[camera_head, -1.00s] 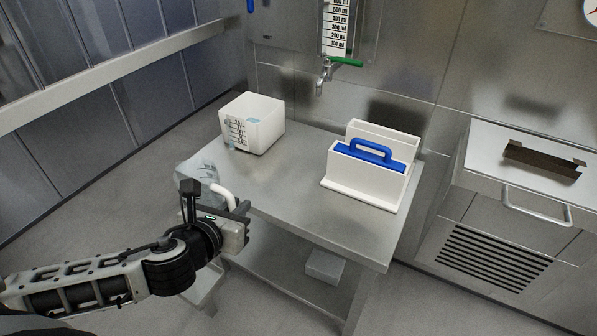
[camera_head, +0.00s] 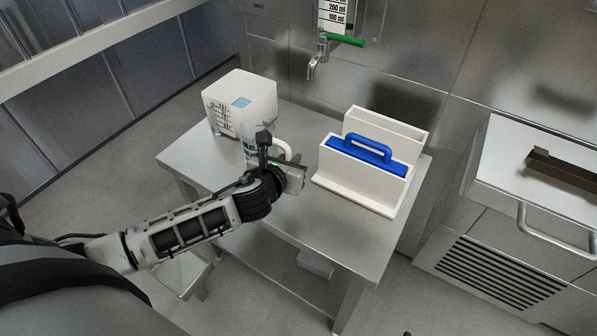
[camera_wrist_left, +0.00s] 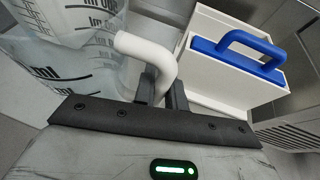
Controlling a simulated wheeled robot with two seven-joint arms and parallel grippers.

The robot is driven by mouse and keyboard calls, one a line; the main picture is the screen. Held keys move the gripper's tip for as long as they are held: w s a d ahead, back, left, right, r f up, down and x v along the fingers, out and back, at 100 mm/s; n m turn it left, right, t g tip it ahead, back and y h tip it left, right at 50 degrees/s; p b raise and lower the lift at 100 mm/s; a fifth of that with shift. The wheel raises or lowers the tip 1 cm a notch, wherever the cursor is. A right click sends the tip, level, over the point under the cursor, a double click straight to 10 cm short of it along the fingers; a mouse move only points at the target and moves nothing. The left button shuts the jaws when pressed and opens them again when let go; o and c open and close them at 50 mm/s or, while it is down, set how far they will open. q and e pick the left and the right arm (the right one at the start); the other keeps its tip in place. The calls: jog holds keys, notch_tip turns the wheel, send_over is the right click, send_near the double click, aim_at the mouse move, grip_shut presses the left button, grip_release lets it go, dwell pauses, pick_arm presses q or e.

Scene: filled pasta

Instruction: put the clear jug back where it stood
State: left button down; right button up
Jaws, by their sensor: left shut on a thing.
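The clear jug (camera_head: 254,134) shows in the head view above the steel table, in front of the white measuring container and partly hidden by my left gripper. My left gripper (camera_head: 287,165) is shut on the jug's white handle (camera_head: 282,149). In the left wrist view the white handle (camera_wrist_left: 152,55) passes between the fingers, and the jug's clear wall with black markings (camera_wrist_left: 75,65) is at the left. I cannot tell whether the jug's base touches the table. My right gripper is not in view.
The white container (camera_head: 250,104) stands at the table's back left with a bluish patch inside. A white holder with a blue handle (camera_head: 368,150) stands to the right. A tap (camera_head: 318,58) is on the back wall. The table's front right (camera_head: 345,228) is bare.

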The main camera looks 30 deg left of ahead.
pick_arm(q)
jog(key=shift+w+d+f+b, duration=0.2)
jog(key=shift+w+f, duration=0.3)
jog(key=shift+f, duration=0.6)
jog(key=shift+w+d+f+b, duration=0.1)
jog(key=shift+w+f+b, duration=0.3)
jog(key=shift+f, duration=0.7)
jog(key=shift+w+d+f+b, duration=0.15)
jog(key=shift+w+f, duration=0.4)
jog(key=shift+f, duration=0.55)
jog(key=c, duration=1.5)
grip_release()
jog(key=shift+o, duration=0.2)
